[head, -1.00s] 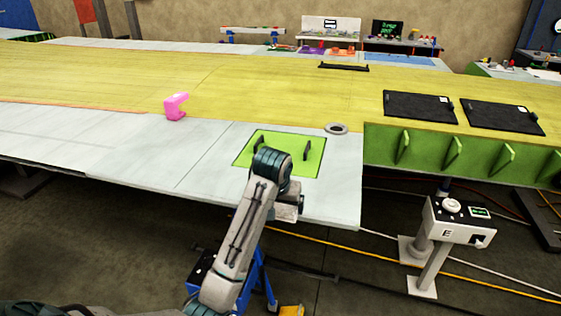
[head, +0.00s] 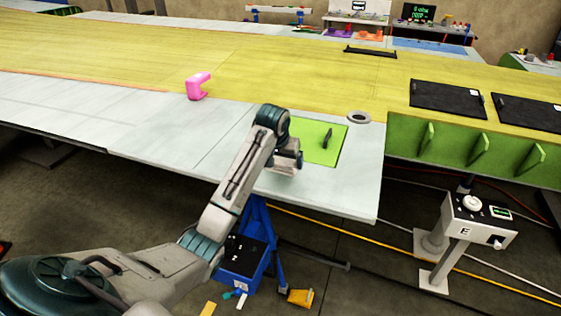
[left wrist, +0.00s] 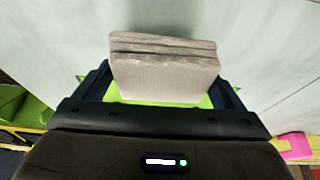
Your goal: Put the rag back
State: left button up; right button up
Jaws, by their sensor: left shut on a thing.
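The rag (left wrist: 165,70) is a grey-beige folded cloth in the left wrist view, gripped between the dark fingers of my left gripper (left wrist: 163,92). In the head view the left gripper (head: 288,162) is at the left side of the green mat (head: 318,155) on the pale wing panel. Bright green shows behind the rag in the left wrist view. I cannot tell how far the rag is above the surface. My right gripper is in neither view.
A blue cart (head: 240,258) stands below the panel edge. A control box (head: 478,220) stands right. Pale panel at left is clear.

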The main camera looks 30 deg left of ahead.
aim_at(280, 165)
pick_arm(q)
jog(key=shift+w+a, duration=0.4)
jog(key=shift+a, duration=0.2)
notch_tip(280, 165, down, 3)
jog(key=p, duration=0.3)
jog(key=shift+w+a, duration=0.1)
jog(key=shift+w, duration=0.05)
jog(key=shift+f, duration=0.4)
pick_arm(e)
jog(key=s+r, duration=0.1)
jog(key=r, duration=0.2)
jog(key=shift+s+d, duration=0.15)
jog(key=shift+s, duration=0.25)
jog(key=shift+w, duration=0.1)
pick_arm(q)
jog(key=shift+f, duration=0.15)
jog(key=o, duration=0.7)
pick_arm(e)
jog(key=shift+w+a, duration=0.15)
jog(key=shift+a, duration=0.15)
